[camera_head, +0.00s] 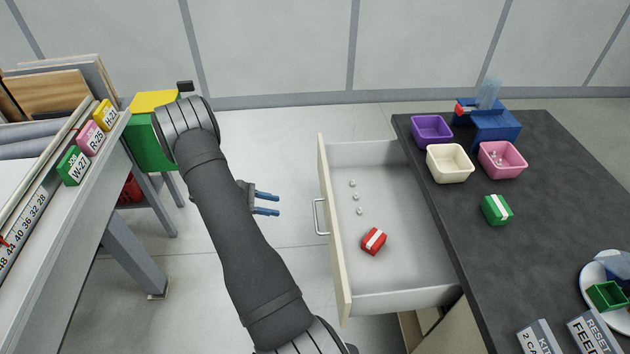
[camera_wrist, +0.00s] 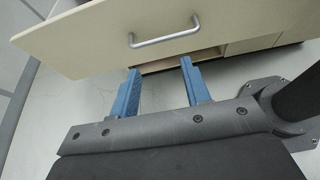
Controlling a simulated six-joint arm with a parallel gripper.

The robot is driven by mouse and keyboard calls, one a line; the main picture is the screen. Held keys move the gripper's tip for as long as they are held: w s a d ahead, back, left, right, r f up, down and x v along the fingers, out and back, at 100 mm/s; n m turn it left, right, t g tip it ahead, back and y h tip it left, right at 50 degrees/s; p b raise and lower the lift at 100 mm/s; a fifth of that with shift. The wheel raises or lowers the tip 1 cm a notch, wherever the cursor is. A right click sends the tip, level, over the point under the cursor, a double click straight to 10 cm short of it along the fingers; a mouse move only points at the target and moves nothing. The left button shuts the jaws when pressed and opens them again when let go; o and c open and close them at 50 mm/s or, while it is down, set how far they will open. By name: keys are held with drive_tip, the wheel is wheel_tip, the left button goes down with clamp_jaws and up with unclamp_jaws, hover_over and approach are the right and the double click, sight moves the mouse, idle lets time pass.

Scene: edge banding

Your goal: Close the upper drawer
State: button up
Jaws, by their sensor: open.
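The upper drawer (camera_head: 390,222) is pulled far out to the left from under the dark countertop in the head view. Its cream front panel (camera_head: 336,262) carries a metal bar handle (camera_head: 318,217). Inside lie a red box with a white band (camera_head: 373,241) and several small white pieces (camera_head: 357,197). My gripper (camera_head: 278,204) is open and empty, left of the handle and apart from it. In the wrist view, the blue fingers (camera_wrist: 157,72) point towards the drawer front (camera_wrist: 90,35), with the handle (camera_wrist: 165,37) ahead of them.
The dark countertop (camera_head: 545,260) on the right holds purple (camera_head: 432,131), cream (camera_head: 449,163) and pink (camera_head: 502,159) bins and a green box (camera_head: 497,209). A workbench (camera_head: 75,245) with coloured labels stands at the left. Open floor lies between bench and drawer.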

sight(335, 258)
drive_tip(key=shift+h, duration=0.7)
drive_tip(key=s+f, duration=0.1)
drive_tip(key=s, duration=0.1)
drive_tip(key=s+f, duration=0.1)
drive_tip(key=s, duration=0.1)
drive_tip(key=s+f, duration=0.1)
drive_tip(key=s, duration=0.1)
drive_tip(key=shift+s+a+f, duration=0.1)
drive_tip(key=shift+s+a, duration=0.1)
drive_tip(key=shift+a, duration=0.05)
drive_tip(key=c, duration=0.7)
drive_tip(key=s+h, duration=0.1)
drive_tip(key=s, duration=0.2)
drive_tip(key=s+d+f+h, duration=0.1)
drive_tip(key=s, duration=0.3)
drive_tip(key=s+f+h, duration=0.1)
drive_tip(key=s, duration=0.2)
drive_tip(key=shift+s+d+f, duration=0.1)
drive_tip(key=shift+s+d, duration=0.15)
drive_tip(key=shift+s, duration=0.1)
clamp_jaws()
drive_tip(key=d, duration=1.3)
drive_tip(key=shift+d, duration=0.4)
drive_tip(key=d, duration=3.1)
drive_tip(key=shift+d, duration=0.15)
drive_tip(key=a, duration=1.4)
drive_tip(key=shift+a, duration=0.35)
